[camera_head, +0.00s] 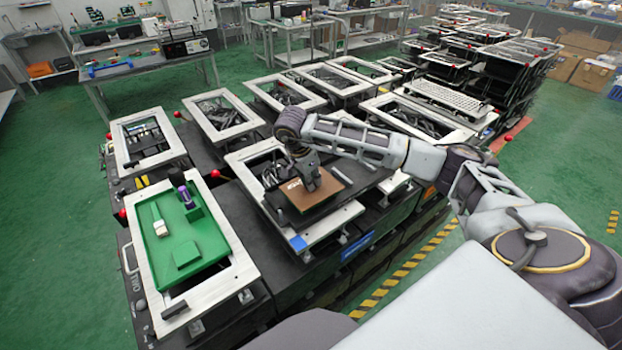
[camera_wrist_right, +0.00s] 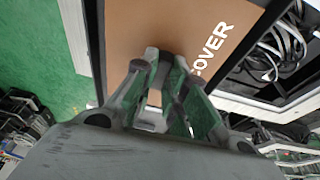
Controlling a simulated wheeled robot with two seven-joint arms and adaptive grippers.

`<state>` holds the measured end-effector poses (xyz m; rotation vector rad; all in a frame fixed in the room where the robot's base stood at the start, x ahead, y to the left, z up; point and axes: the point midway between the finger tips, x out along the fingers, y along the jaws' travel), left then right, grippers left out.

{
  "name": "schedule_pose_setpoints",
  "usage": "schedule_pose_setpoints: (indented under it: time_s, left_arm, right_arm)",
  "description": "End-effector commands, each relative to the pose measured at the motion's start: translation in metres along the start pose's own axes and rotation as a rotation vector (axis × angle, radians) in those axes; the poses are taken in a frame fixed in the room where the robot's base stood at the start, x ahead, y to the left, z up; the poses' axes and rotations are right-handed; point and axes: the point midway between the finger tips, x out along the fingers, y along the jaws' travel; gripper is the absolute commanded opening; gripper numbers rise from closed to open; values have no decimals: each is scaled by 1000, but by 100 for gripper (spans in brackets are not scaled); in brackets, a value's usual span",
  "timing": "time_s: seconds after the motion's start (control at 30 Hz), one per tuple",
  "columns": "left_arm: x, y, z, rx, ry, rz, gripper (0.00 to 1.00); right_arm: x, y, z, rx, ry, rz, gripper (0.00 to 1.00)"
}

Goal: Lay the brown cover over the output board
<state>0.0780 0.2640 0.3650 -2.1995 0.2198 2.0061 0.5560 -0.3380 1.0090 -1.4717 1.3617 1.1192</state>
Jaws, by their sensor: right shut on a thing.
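The brown cover (camera_head: 330,197) is a flat tan panel over the near part of the middle fixture (camera_head: 350,212). In the right wrist view the cover (camera_wrist_right: 185,22) shows white lettering reading "COVER". My right gripper (camera_head: 309,184) reaches down onto the cover from above, its fingers shut on it. In the right wrist view the fingertips (camera_wrist_right: 165,68) meet at the cover's near part. I cannot tell whether the cover rests flat or is held slightly above. The output board cannot be made out; whatever is under the cover is hidden. My left gripper is out of view.
Dark and light cables (camera_wrist_right: 280,45) lie in the opening beside the cover. A green tray (camera_head: 205,238) with a brush (camera_head: 159,220) sits in the fixture at left. More white-framed fixtures (camera_head: 220,115) stand behind. Green floor lies open beyond the striped edge at right.

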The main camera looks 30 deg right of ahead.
Motion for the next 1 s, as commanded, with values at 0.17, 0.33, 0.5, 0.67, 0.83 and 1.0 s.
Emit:
schedule_pose_setpoints:
  time_s: [0.17, 0.33, 0.5, 0.67, 0.83, 1.0]
  left_arm:
    - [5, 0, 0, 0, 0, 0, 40]
    - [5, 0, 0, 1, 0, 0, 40]
    - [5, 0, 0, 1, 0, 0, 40]
    - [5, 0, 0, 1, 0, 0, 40]
    - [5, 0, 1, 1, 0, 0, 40]
    - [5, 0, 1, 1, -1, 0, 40]
  right_arm:
    - [6, 0, 1, 1, 0, -1, 0]
    - [6, 0, 2, 1, 0, -1, 0]
    - [6, 0, 2, 1, 0, -1, 0]
    - [6, 0, 2, 1, 0, -1, 28]
    - [6, 0, 2, 1, 0, -1, 39]
    - [6, 0, 2, 0, 0, 0, 39]
